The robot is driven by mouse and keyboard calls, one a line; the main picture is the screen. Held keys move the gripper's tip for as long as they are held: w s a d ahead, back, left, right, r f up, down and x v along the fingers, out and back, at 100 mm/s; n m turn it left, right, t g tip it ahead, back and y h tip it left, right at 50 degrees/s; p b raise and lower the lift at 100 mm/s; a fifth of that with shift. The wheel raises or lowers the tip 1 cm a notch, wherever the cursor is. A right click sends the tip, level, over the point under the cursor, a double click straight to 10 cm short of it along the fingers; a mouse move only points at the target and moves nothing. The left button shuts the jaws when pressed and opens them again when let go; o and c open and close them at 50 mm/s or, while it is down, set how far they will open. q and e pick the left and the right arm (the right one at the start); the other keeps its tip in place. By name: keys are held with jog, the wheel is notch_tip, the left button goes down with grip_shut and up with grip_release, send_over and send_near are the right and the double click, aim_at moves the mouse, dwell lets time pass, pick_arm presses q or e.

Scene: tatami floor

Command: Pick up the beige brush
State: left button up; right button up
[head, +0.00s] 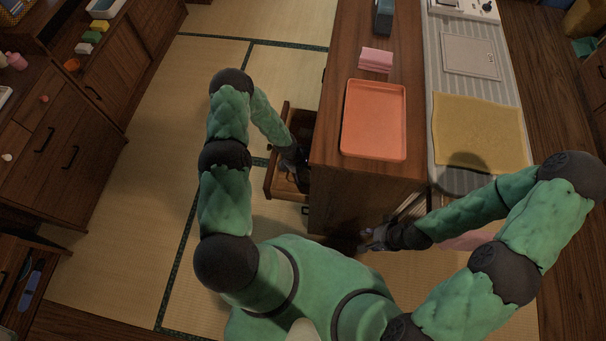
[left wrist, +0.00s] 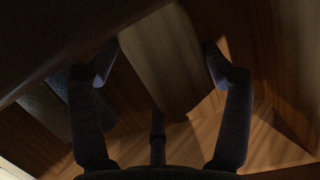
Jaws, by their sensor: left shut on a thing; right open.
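My left gripper (head: 297,158) reaches down into the open wooden drawer (head: 271,178) at the left side of the counter. In the left wrist view its fingers (left wrist: 160,68) stand on either side of a pale, flat-sided piece that I take to be the beige brush (left wrist: 168,62), and they are shut on it. The picture there is dark and the brush's bristles do not show. In the head view the brush is hidden by the gripper and the drawer. My right gripper (head: 374,238) is open and low beside the counter's near end.
On the wooden counter (head: 400,25) lie an orange tray (head: 374,120) and a folded pink cloth (head: 376,60). A yellow cloth (head: 478,130) lies by the sink area. Wooden cabinets (head: 60,150) stand at the left. The tatami floor (head: 150,200) between is clear.

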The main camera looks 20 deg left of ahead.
pick_arm(q)
jog(key=shift+r+p, duration=0.35)
jog(key=shift+r, duration=0.25)
jog(key=shift+r+p, duration=0.35)
jog(key=shift+r, duration=0.1)
jog(key=a, duration=0.2)
jog(key=s+a+p, duration=0.1)
jog(key=a, duration=0.1)
jog(key=shift+a, duration=0.1)
notch_tip(320, 180, up, 13)
jog(key=p, duration=0.5)
jog(key=shift+r, duration=0.2)
